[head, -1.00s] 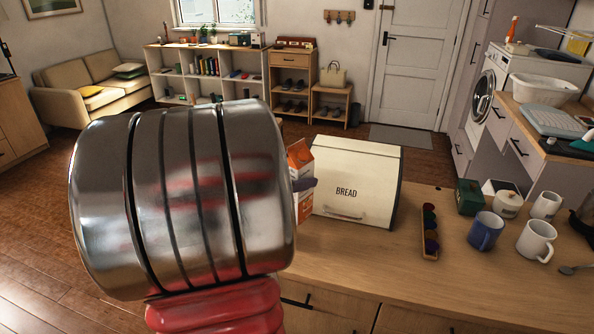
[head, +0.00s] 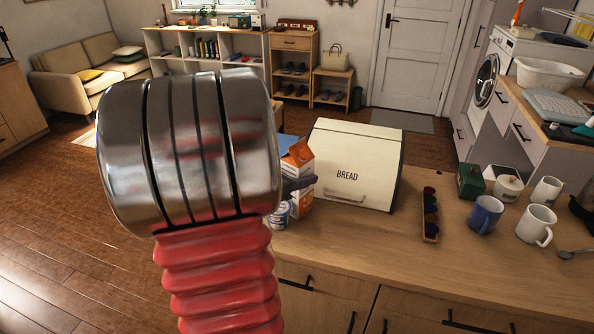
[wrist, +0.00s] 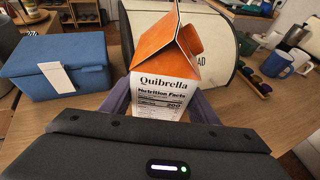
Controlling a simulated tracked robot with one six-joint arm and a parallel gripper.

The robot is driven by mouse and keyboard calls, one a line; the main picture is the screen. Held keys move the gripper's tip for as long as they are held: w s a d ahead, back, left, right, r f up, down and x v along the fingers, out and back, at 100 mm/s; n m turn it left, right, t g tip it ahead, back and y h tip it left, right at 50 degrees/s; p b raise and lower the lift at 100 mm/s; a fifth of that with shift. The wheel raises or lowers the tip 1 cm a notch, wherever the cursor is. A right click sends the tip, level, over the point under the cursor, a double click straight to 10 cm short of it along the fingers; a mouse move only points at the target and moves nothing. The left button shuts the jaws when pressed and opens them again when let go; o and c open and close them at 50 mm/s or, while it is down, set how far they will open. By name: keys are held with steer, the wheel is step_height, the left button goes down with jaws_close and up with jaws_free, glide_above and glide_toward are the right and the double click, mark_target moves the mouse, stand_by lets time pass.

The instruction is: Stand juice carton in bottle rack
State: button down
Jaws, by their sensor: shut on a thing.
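The juice carton is orange and white with a gabled top and stands roughly upright left of the bread box in the head view (head: 301,196). In the wrist view the carton (wrist: 165,98) shows its "Quibrella" label between two purple-grey fingers. My gripper (wrist: 160,108) is shut on the carton's sides. In the head view one finger of my gripper (head: 298,184) shows across the carton, and my arm hides the rest. I cannot tell whether the carton's base touches the counter. No bottle rack can be made out in either view.
The cream bread box (head: 352,165) stands close right of the carton. A blue box (wrist: 62,77) is left of the carton. A pod holder (head: 430,216) and mugs (head: 486,214) stand farther right. The front counter is clear.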

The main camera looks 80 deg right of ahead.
steer(key=c, duration=0.7)
jaws_free()
steer(key=shift+f, duration=0.1)
steer(key=shift+w+a+r, duration=0.3)
steer(key=shift+a+r, duration=0.1)
steer(key=shift+a, duration=0.1)
steer(key=v, duration=1)
steer(key=shift+w+a, duration=0.15)
steer(key=shift+a, duration=0.2)
